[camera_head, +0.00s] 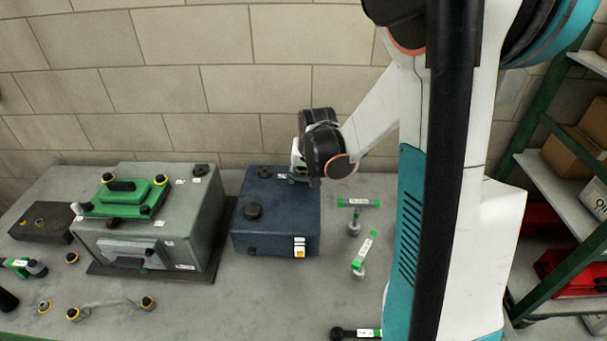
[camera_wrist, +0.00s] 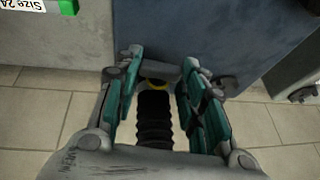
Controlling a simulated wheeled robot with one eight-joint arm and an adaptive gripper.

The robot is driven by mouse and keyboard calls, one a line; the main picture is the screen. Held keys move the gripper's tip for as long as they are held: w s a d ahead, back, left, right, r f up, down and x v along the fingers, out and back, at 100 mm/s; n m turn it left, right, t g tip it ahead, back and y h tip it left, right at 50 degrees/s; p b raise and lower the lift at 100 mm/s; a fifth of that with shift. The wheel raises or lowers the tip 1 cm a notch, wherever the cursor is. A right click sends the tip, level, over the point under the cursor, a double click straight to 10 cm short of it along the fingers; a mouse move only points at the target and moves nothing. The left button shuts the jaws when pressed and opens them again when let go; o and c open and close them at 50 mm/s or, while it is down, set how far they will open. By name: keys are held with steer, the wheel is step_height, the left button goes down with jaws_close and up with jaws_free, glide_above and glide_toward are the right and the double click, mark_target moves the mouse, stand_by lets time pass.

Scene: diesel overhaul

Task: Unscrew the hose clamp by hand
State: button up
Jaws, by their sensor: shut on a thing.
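My gripper (camera_head: 303,178) is at the back right corner of the dark blue box (camera_head: 276,222), reaching down from the right. A black ribbed hose (camera_wrist: 155,120) runs from the ring toward the camera. The fingertips partly hide the clamp. In the head view, my gripper hides the clamp and hose.
A grey machine (camera_head: 185,225) with a green-topped part (camera_head: 125,197) stands left of the blue box. Green-handled tools (camera_head: 358,203) lie to its right. Several yellow-ringed parts (camera_head: 148,303) lie at the front left. A block wall (camera_head: 225,90) is close behind; a shelf (camera_head: 560,190) stands right.

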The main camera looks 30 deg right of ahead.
steer(key=shift+a, duration=0.1)
steer(key=h, duration=0.1)
steer(key=g+h+b, duration=0.1)
steer(key=g, duration=0.1)
steer(key=shift+w+a+f+n+h+b, duration=0.1)
steer(key=shift+w+a+n+h+b, duration=0.2)
steer(key=shift+n+h+b, duration=0.1)
steer(key=shift+a+g+h+b, duration=0.15)
steer(key=shift+g+h+b, duration=0.45)
steer(key=shift+h, duration=0.4)
steer(key=shift+n, duration=0.3)
steer(key=o, duration=1.1)
steer(key=shift+w, duration=0.1)
steer(key=shift+c, duration=0.2)
steer(key=v, duration=1.2)
